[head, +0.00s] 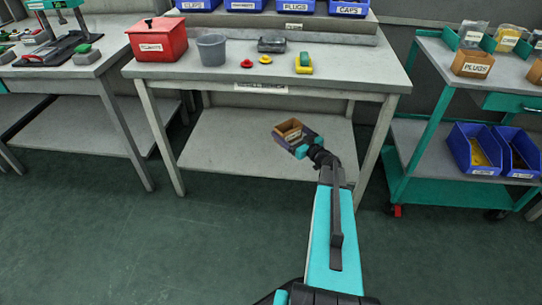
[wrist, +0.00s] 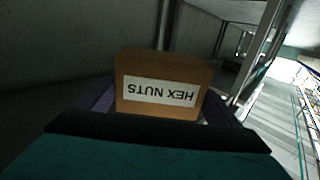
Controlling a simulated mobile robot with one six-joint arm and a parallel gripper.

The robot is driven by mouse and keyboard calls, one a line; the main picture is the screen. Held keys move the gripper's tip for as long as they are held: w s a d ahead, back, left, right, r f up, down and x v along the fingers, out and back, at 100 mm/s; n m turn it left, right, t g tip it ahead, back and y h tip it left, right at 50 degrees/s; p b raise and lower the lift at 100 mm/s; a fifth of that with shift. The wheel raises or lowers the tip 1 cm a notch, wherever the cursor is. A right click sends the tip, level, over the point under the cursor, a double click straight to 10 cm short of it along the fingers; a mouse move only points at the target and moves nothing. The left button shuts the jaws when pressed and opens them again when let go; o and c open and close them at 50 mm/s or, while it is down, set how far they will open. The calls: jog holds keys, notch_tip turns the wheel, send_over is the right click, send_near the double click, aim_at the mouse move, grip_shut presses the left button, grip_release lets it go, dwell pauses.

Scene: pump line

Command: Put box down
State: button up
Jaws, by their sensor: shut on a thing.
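My gripper (head: 304,145) is shut on a small brown open-topped box (head: 287,130). In the wrist view the same box (wrist: 163,82) shows a white label reading HEX NUTS, upside down in the picture. The box is held in the air, tilted in the head view, at the front of the grey workbench and below its top. In the head view it appears against the bench's lower shelf (head: 240,158). I cannot tell how far it is from that shelf. The box's inside is too small to make out.
The workbench top (head: 335,82) holds a red labelled box (head: 157,40), a grey bucket (head: 212,50), red and yellow knobs, and a yellow-green item (head: 304,63). Blue bins stand behind. A teal cart (head: 415,140) with bins stands at right. The bench's lower shelf looks empty.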

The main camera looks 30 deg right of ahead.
jog(key=s+d+f+m+h+b, duration=0.2)
jog(key=s+d+f+h+b, duration=0.1)
jog(key=d+f, duration=0.6)
jog(key=s+d+f+m+h+b, duration=0.2)
jog(key=s+d+f+b, duration=0.3)
jog(key=d+f+b, duration=0.3)
notch_tip(320, 180, down, 4)
jog(key=shift+s+d+f+g+h, duration=0.1)
jog(key=shift+s+d+g+h, duration=0.25)
jog(key=shift+d+h, duration=0.45)
jog(key=shift+w+a, duration=0.1)
jog(key=shift+a, duration=0.05)
jog(key=w+d+f+b, duration=0.1)
jog(key=w, duration=0.2)
jog(key=w+d+f+b, duration=0.1)
jog(key=w+f, duration=0.1)
jog(key=w, duration=0.1)
jog(key=w+d+f+b, duration=0.1)
jog(key=w+f+b, duration=0.1)
jog(key=w, duration=0.1)
jog(key=shift+w, duration=0.25)
jog(key=shift+w+d+f+b, duration=0.2)
jog(key=shift+w+f+b, duration=0.25)
jog(key=shift+w, duration=0.2)
jog(key=shift+w+d+f+b, duration=0.2)
jog(key=shift+w+f+b, duration=0.3)
jog(key=shift+w, duration=0.15)
jog(key=shift+w+d+f+b, duration=0.2)
jog(key=shift+w+f+b, duration=0.25)
jog(key=shift+w, duration=0.2)
